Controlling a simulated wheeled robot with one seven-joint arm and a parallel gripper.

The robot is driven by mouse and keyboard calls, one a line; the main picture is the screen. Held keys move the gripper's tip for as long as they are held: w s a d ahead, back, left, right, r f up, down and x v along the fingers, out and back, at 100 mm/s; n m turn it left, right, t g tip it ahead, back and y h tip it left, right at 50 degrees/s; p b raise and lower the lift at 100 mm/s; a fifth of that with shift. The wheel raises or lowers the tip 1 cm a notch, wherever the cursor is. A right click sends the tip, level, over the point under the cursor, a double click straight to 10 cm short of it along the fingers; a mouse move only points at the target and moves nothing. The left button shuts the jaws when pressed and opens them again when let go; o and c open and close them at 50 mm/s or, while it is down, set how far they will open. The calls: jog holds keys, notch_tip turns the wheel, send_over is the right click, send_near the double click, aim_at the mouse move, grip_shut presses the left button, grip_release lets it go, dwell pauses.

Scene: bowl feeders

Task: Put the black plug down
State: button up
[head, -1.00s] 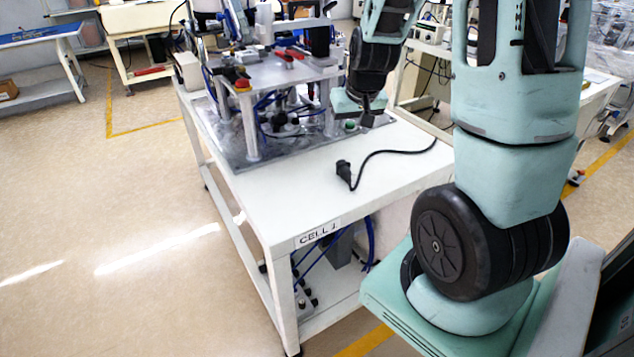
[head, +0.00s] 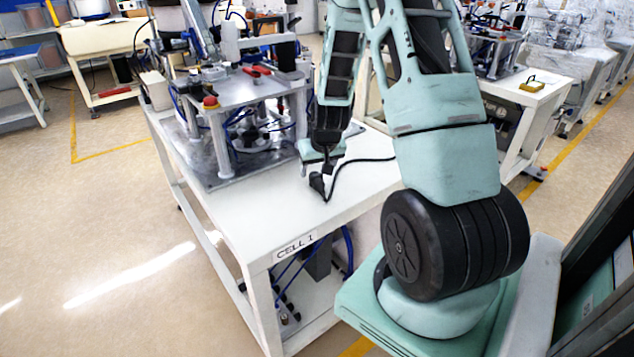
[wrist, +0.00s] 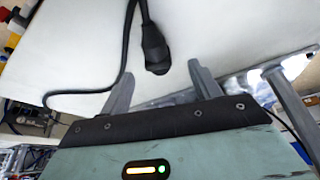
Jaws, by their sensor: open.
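The black plug (head: 318,184) lies on the white table top (head: 258,205), near the front edge in the head view, with its black cable (head: 362,161) curving back to the right. My gripper (head: 326,167) is just above and beside it, fingers pointing down. In the wrist view the plug (wrist: 155,52) shows between and just beyond the tips of my two grey fingers (wrist: 160,70). The fingers are spread apart, with gaps on both sides of the plug. Whether the fingertips touch the table cannot be told.
A metal fixture (head: 235,85) with posts, blue hoses and a red button stands on the table behind and left of my gripper. The table's front part, by the CELL 1 label (head: 295,246), is clear. Another bench (head: 525,92) stands at the right.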

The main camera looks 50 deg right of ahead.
aim_at(317, 176)
jog(key=shift+p+x, duration=0.35)
jog(key=shift+x, duration=2.2)
jog(key=shift+s+d, duration=0.15)
jog(key=shift+s, duration=0.05)
jog(key=c, duration=1.2)
jog(key=shift+r, duration=0.1)
